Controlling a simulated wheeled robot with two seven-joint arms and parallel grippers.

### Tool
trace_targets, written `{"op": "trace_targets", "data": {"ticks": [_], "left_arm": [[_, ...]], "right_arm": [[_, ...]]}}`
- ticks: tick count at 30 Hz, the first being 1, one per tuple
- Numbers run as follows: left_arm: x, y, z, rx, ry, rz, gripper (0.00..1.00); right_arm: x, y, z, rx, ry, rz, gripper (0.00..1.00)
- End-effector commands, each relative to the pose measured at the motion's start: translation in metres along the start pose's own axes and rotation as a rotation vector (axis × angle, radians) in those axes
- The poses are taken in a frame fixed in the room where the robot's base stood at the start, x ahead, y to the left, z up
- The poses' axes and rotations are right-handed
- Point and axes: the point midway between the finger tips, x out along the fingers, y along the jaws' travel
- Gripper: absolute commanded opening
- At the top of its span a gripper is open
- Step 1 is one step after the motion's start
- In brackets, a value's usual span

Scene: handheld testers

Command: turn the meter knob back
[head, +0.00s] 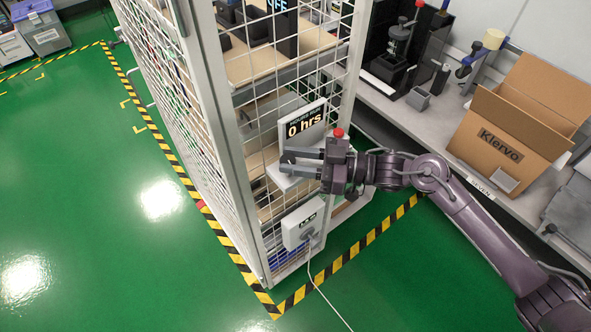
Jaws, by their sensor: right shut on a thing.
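A white hours-run meter with a display (304,124) reading "0 hrs" is fixed at the corner of the white mesh cage. My right gripper (284,163) reaches in from the right, just below the display, with its fingers pointing left. It is shut on the meter knob, which the fingers mostly hide. A white ledge or housing (287,181) shows just below and behind the fingers. My left gripper is out of view.
A white box (303,223) with a cable hangs low on the cage (208,110). A bench (440,120) at right holds a cardboard box (520,118) and a black press-like device (402,45). Striped tape (240,265) edges the cage; green floor at left is clear.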

Motion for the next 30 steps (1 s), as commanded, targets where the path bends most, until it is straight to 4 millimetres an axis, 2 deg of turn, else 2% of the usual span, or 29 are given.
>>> {"op": "trace_targets", "data": {"ticks": [1,6,23,24,29,30], "left_arm": [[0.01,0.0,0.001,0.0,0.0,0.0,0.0],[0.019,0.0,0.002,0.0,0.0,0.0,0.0],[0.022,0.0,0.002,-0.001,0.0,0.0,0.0],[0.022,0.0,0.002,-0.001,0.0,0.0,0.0],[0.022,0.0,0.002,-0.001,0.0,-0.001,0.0],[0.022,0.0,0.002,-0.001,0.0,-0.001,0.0]], "right_arm": [[0.0,0.002,0.003,-0.005,0.002,-0.021,0.08],[0.0,0.003,0.001,-0.004,0.002,-0.077,0.07],[0.001,0.002,-0.001,-0.003,0.003,-0.11,0.07],[0.001,0.002,-0.001,-0.003,0.003,-0.11,0.32],[0.001,0.002,-0.001,-0.002,0.002,-0.109,0.52],[0.001,0.002,-0.001,-0.002,0.002,-0.109,0.52]]}}
